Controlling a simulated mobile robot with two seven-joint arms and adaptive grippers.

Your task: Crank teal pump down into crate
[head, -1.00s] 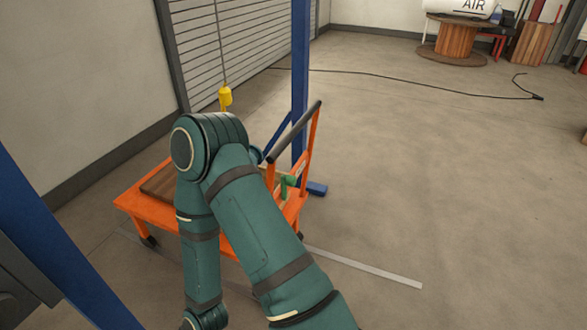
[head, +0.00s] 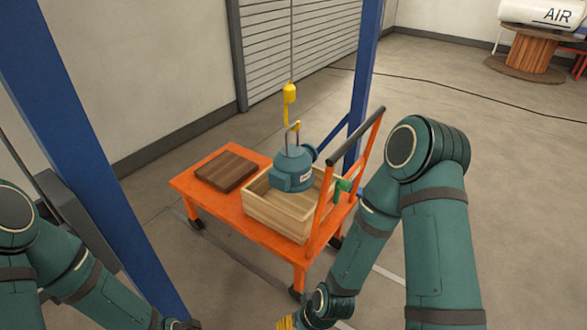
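The teal pump (head: 292,170) hangs upright by its lifting loop from a yellow hook (head: 293,127). It is over the opening of the wooden crate (head: 279,216), within its walls as seen from here; I cannot tell whether it touches the crate floor. The crate sits on an orange cart (head: 232,224). No crank can be made out clearly. My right arm comes in from the right and bends down to the bottom edge, beside a small yellow part cut off there. My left arm is at the lower left. The fingers of both grippers are out of the picture.
A brown wooden board (head: 226,170) lies on the cart's left end. The cart has an orange handle (head: 365,150) with a dark bar and a green item (head: 343,186) beside it. Blue posts (head: 85,160) stand at left and behind the cart.

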